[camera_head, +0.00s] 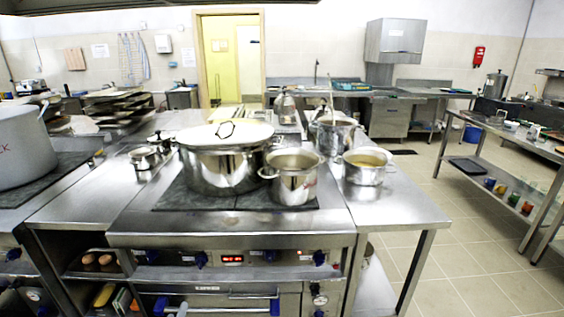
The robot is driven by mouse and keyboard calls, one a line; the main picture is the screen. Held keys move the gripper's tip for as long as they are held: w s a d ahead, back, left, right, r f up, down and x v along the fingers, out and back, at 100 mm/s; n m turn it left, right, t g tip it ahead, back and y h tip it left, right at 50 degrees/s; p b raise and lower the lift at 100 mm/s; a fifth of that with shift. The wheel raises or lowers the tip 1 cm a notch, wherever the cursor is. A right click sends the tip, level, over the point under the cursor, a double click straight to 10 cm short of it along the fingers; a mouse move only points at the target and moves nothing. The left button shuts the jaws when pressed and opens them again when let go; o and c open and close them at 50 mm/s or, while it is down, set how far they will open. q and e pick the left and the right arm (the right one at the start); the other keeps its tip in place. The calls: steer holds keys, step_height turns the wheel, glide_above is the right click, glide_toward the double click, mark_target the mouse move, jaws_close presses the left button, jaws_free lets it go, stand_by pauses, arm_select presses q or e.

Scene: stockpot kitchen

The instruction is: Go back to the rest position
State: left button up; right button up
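Neither of my grippers is in view. A large steel stockpot (215,172) stands on the dark cooktop (170,198) in the middle. A pale lid (252,133) with a dark loop handle rests on top of it. A smaller open pot (293,187) stands on the same cooktop, just right of the stockpot. A low pot (364,174) with yellowish contents stands on the steel counter (405,208) to the right. Another pot (336,141) with a long utensil handle sticking up stands behind it.
A big grey pot (22,148) stands at the left edge on another cooktop. Small pots (145,159) sit left of the stockpot. A steel table (520,147) runs along the right. Tiled floor (460,250) between the counter and that table is clear.

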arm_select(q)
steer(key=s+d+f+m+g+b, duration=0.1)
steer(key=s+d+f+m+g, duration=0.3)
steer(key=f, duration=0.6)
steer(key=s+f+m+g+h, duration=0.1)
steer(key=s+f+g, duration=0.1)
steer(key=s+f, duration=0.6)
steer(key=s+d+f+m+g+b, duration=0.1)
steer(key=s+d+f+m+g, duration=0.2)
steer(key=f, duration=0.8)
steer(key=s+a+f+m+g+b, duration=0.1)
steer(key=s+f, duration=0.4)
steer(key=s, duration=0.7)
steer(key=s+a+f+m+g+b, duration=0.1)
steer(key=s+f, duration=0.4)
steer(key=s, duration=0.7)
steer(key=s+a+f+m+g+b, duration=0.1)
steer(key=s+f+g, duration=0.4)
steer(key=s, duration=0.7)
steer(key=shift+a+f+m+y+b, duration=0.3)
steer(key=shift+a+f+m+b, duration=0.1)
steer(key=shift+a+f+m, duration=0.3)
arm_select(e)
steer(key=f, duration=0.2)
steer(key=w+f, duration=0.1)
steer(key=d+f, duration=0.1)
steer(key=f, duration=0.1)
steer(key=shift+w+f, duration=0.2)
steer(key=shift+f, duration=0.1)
